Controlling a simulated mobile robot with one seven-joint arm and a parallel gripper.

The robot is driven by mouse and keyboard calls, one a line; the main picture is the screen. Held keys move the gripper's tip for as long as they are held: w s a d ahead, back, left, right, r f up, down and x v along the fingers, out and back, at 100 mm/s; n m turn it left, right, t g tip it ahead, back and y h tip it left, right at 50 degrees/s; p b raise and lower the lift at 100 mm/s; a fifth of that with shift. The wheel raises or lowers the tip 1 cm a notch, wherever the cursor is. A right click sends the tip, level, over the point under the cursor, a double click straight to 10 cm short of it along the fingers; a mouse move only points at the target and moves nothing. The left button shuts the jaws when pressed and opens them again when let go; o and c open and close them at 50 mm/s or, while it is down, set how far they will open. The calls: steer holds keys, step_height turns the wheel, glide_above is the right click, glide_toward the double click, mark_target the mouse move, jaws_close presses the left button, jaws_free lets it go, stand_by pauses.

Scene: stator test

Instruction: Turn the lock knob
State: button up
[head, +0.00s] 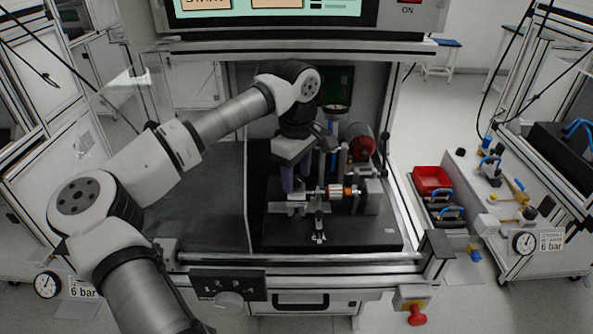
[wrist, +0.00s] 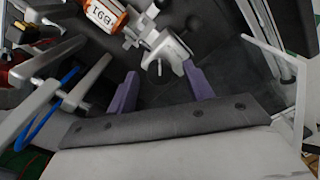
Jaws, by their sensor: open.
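The test fixture stands on a black base plate (head: 345,240) inside the station. It holds a copper-coloured part (head: 340,190), which shows as an orange labelled cylinder (wrist: 104,13) in the wrist view. A small silver clamp-like piece with a stem (head: 319,232) is at the front of the fixture. In the wrist view a grey metal piece with a rounded end (wrist: 168,50) lies just beyond my fingertips. I cannot tell which piece is the lock knob. My gripper (head: 294,180) is over the fixture's left part, purple fingers pointing down. The fingers (wrist: 160,76) are apart with nothing between them.
A round light knob (head: 229,299) sits on a numbered front panel. A dark red cylinder (head: 361,141) and an upright lever (head: 385,150) stand behind the fixture. A red tray (head: 431,179) is at the right. The grey mat (head: 205,195) at left is clear.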

steer(key=c, duration=1)
steer(key=shift+o, duration=0.2)
